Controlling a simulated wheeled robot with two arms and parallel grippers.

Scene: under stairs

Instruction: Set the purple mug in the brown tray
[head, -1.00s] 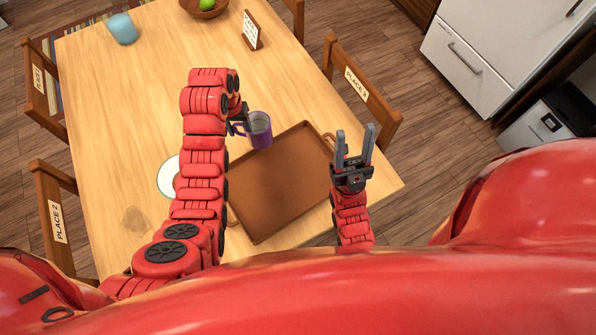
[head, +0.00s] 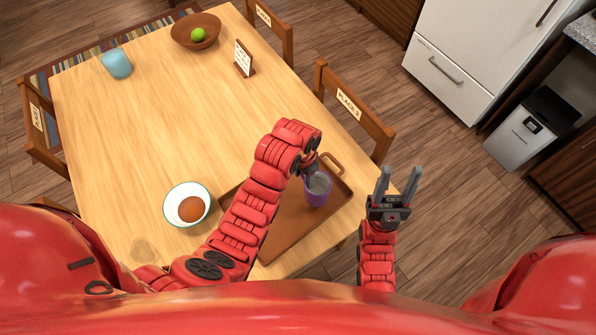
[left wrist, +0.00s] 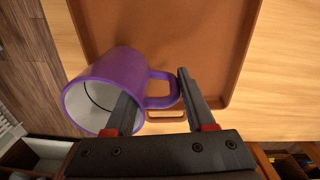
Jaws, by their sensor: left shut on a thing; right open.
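The purple mug (head: 317,197) is over the far right part of the brown tray (head: 291,229) in the head view. My left gripper (head: 311,175) is shut on it. In the left wrist view the mug (left wrist: 114,84) is tilted in the picture, with its pale inside showing. Its handle lies between my left fingers (left wrist: 158,100), and one finger overlaps the mug's opening. I cannot tell whether its base touches the tray (left wrist: 215,45). My left arm hides part of the tray. My right gripper (head: 398,182) is open and empty, right of the tray.
A blue cup (head: 117,65), a brown bowl (head: 190,35) with a green fruit and a sign (head: 244,59) stand farther back. Chairs surround the table. The table's middle is clear.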

